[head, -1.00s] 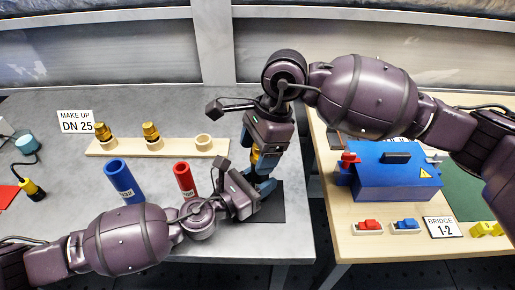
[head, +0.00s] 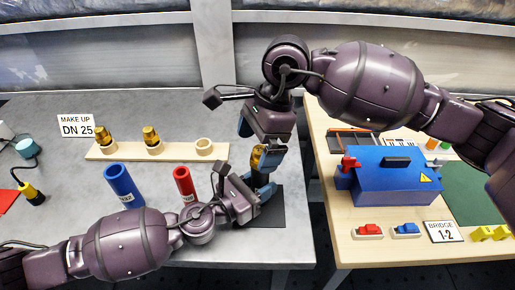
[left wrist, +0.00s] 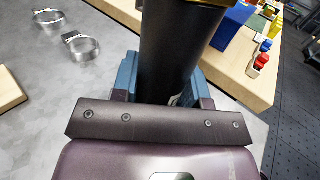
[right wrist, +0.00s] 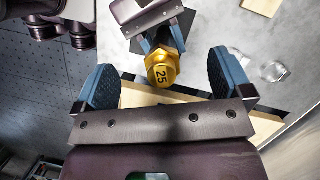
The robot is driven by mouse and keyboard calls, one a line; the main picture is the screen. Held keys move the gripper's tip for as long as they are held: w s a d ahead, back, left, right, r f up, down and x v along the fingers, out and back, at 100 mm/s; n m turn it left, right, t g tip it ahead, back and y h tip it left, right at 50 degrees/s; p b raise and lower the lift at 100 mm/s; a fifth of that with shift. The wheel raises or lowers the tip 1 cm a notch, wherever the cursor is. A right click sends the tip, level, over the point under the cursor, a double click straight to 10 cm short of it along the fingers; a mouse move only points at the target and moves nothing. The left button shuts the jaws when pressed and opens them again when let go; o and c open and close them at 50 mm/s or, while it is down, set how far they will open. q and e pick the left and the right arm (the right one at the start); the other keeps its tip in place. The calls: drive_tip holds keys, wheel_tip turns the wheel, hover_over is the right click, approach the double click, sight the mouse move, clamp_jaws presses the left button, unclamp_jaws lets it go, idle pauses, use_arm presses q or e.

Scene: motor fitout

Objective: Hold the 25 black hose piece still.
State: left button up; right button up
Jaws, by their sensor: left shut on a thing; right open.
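The black hose piece (left wrist: 180,50) stands upright over the dark mat (head: 285,210) near the table's front right corner. My left gripper (head: 262,196) is shut on it, one finger on each side. A brass fitting (right wrist: 164,72) marked 25 sits on the hose's upper end; in the head view the fitting (head: 257,157) shows just above my left gripper. My right gripper (right wrist: 170,85) is open above the fitting, its fingers apart with the fitting seen between and beyond them. The hose's lower end is hidden by my left gripper.
A wooden rack (head: 178,152) holds two brass fittings and an empty ring. Blue (head: 122,185) and red (head: 185,185) hoses stand on the grey table. Two metal ring clamps (left wrist: 48,17) (left wrist: 82,46) lie nearby. A wooden table with a blue box (head: 395,180) is across a gap.

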drive_tip(key=shift+r, duration=1.5)
use_arm(q)
drive_tip(key=o, duration=1.7)
drive_tip(key=shift+c, duration=0.2)
drive_tip(key=shift+s+a, duration=0.1)
drive_tip(key=v, duration=1.1)
drive_tip(key=shift+s+a, duration=0.25)
drive_tip(key=shift+a, duration=0.05)
